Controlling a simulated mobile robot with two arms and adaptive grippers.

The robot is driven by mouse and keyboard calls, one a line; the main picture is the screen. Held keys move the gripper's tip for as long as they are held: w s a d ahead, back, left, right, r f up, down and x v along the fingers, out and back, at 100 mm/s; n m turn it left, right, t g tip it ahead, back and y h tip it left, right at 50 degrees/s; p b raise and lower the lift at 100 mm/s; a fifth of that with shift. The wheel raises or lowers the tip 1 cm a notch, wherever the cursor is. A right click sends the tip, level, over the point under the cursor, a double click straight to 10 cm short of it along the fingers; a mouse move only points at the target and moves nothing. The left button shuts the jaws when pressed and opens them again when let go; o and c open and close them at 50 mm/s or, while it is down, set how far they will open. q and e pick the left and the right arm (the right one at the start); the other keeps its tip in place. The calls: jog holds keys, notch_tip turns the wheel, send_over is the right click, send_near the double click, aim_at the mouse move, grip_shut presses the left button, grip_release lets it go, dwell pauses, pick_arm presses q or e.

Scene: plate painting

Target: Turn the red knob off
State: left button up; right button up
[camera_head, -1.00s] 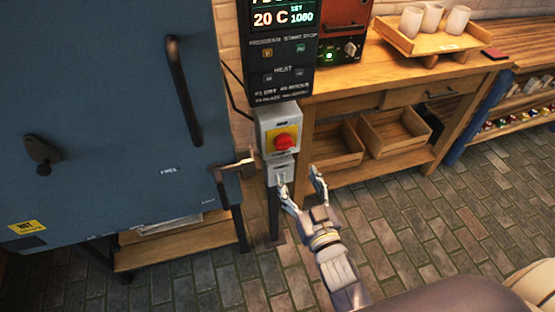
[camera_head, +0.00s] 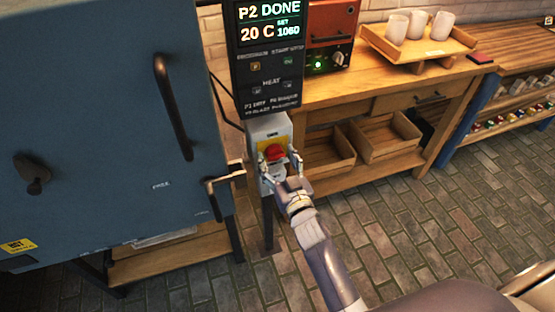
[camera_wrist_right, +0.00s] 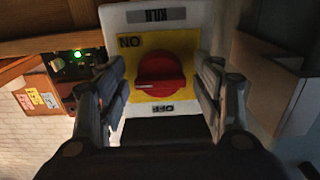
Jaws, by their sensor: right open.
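The red knob (camera_head: 273,153) sits on a yellow plate on a light grey switch box (camera_head: 267,125) below the kiln's control panel. In the right wrist view the red knob (camera_wrist_right: 160,77) is centred between the fingers, its grip bar lying roughly level. A label reading "ON" upside down marks the yellow plate (camera_wrist_right: 130,42). My right gripper (camera_head: 281,164) is open, its fingertips on either side of the knob. The right wrist view also shows the open fingers (camera_wrist_right: 160,90), with gaps to the knob. Contact is not visible. My left gripper is out of view.
The control panel (camera_head: 268,60) above reads "P2 DONE" and "20 C". A blue kiln door (camera_head: 90,120) with a handle (camera_head: 172,105) stands left. A latch lever (camera_head: 225,178) juts near the switch box. A wooden bench (camera_head: 370,80) with a cup tray (camera_head: 425,50) stands right.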

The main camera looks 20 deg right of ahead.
jog(key=shift+c, duration=0.2)
jog(key=c, duration=1)
jog(key=shift+n, duration=0.4)
jog(key=n, duration=0.8)
jog(key=shift+d+n, duration=0.1)
jog(key=shift+n, duration=0.2)
jog(key=n, duration=0.4)
jog(key=shift+n+b, duration=0.45)
jog(key=shift+n, duration=1.75)
